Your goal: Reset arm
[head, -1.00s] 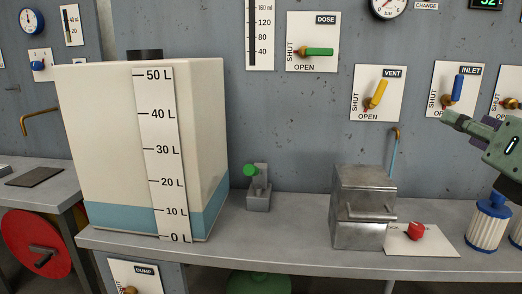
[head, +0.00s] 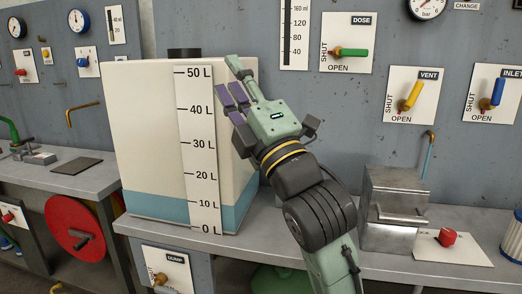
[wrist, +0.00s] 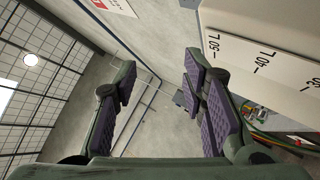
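My gripper (head: 232,82) is raised in front of the right side of the white tank in the head view, with its fingers toward the upper left. In the wrist view my gripper (wrist: 158,88) has its two purple-padded fingers spread wide apart, with nothing between them. The arm rises from the bottom right of the head view, in front of the bench.
The white tank (head: 140,130) with a litre scale (head: 200,150) stands close behind the gripper. A metal box (head: 390,210) and a red knob (head: 448,237) sit on the bench to the right. Valve panels with green, yellow and blue handles hang on the wall.

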